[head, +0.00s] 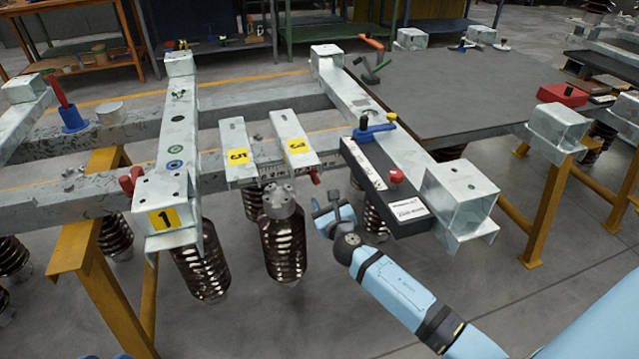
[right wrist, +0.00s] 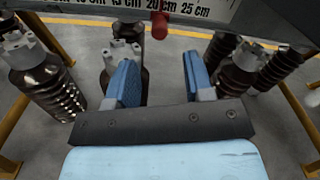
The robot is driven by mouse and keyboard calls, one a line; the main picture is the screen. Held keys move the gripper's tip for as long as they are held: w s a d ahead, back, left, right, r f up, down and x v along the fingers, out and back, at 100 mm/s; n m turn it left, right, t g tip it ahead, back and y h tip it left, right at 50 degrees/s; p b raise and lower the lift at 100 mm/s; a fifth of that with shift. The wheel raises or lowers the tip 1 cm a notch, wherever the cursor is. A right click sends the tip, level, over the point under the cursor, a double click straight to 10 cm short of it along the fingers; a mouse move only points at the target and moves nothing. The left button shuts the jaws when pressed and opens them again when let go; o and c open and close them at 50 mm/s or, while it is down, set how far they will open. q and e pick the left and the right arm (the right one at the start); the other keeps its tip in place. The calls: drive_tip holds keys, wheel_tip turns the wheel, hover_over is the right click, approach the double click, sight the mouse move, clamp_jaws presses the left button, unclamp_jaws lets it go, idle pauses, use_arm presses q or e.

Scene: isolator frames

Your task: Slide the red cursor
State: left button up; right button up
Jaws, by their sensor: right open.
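The red cursor (right wrist: 160,24) shows as a small red peg at the top of the right wrist view, at the lower edge of a white scale (right wrist: 205,10) marked in centimetres, near the 20 cm mark. In the head view a small red piece (head: 315,176), which looks like the same cursor, sits under the front end of the plate marked 3. My right gripper (head: 329,207) is below and slightly right of it, apart from it. In the right wrist view its two blue fingers (right wrist: 160,82) are spread with nothing between them.
Brown ribbed insulators (head: 283,240) hang below the frame close to my right gripper. A black box (head: 385,190) with a red button (head: 396,177) lies on the beam to the right. A yellow leg (head: 550,210) stands further right. Open floor lies in front.

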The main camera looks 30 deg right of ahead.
use_arm(q)
drive_tip(key=shift+w+a+f+g+y+p, duration=0.1)
drive_tip(key=shift+f+g+y+p, duration=0.1)
drive_tip(key=shift+f, duration=0.3)
drive_tip(key=shift+a+f+g+y+p, duration=0.1)
drive_tip(key=shift+f+g, duration=0.1)
drive_tip(key=shift+f, duration=0.25)
use_arm(e)
drive_tip(key=shift+v, duration=2.4)
